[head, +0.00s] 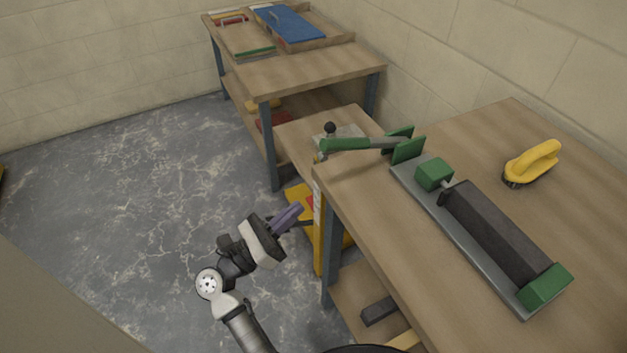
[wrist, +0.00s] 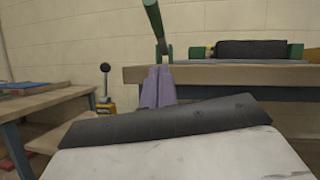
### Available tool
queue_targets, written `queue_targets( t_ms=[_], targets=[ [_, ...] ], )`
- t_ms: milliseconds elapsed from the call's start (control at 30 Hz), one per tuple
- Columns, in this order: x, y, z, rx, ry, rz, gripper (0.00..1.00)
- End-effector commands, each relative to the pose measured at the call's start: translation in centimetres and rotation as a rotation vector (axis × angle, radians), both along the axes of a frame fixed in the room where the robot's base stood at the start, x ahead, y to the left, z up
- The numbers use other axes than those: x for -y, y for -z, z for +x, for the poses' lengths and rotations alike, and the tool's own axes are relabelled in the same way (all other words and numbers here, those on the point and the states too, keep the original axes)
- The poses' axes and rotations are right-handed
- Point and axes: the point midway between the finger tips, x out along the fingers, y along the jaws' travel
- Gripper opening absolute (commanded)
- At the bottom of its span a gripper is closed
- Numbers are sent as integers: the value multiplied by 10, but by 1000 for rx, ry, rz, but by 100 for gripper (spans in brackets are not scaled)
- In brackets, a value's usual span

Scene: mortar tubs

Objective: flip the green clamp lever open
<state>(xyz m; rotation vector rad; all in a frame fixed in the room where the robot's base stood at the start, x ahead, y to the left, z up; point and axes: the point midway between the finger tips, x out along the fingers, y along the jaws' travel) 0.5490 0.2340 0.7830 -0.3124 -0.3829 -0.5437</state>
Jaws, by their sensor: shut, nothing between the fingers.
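The green clamp lever (head: 356,144) is a long handle sticking out leftward past the near bench's left edge from a green bracket (head: 408,146). In the wrist view the lever (wrist: 154,22) rises at a tilt above my fingertips, with its lower end by the green bracket. My gripper (head: 298,208) has purple fingers and hangs in the air left of the bench, lower in the picture than the lever and apart from it. The fingers are together and empty; they also show in the wrist view (wrist: 158,82).
The clamp's grey base (head: 470,243) holds a dark block (head: 495,232) on the wooden bench (head: 385,235). A yellow-handled brush (head: 533,163) lies at right. A black-knobbed lever (head: 330,130) stands behind the green lever. A farther bench (head: 300,75) stands behind. Open floor lies left.

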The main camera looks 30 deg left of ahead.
Motion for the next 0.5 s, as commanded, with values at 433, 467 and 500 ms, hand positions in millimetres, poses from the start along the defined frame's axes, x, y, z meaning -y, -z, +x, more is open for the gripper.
queue_targets(
  t_ms=[433, 467, 500],
  targets=[
    [39, -42, 68, 1, 4, 2, 0],
    [41, -44, 72, 0, 3, 1, 0],
    [44, -49, 77, 1, 2, 2, 0]
  ],
)
